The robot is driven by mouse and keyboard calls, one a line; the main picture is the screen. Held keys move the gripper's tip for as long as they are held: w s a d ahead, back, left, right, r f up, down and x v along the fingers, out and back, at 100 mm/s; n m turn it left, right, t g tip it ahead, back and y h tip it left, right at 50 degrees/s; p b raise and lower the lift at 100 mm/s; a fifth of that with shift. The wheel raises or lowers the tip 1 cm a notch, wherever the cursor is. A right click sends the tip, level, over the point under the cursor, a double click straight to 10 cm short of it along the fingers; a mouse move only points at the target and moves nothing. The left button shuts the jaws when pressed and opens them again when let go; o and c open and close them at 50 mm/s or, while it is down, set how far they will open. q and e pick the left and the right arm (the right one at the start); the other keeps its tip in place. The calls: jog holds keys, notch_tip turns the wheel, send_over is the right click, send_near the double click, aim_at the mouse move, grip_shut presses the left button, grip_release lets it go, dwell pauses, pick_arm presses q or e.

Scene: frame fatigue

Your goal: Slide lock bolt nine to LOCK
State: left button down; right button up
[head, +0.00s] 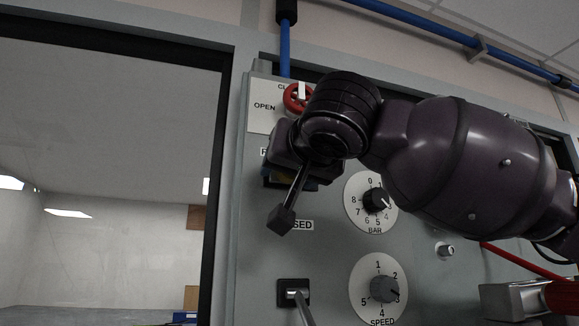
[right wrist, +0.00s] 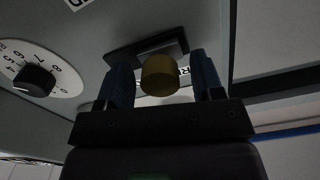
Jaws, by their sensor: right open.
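A brass-coloured round knob (right wrist: 158,76) shows in the right wrist view, in front of a dark-framed slot plate (right wrist: 147,50) on the grey panel. I take it for the lock bolt's knob; no number nine or LOCK word is readable. My right gripper (right wrist: 161,64) is open, with one blue finger on each side of the knob and visible gaps to it. In the head view my right gripper (head: 301,172) is close to the panel, below the red handwheel, and my wrist hides the knob. A label behind the knob is partly covered. My left gripper is not in view.
The grey panel carries a red handwheel (head: 296,97), a BAR dial (head: 376,200), a SPEED dial (head: 383,289), a small knob (head: 445,250) and a lever switch (head: 293,292). A window (head: 110,170) lies left of the panel. A blue pipe (head: 285,50) runs above.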

jog(key=shift+c, duration=0.4)
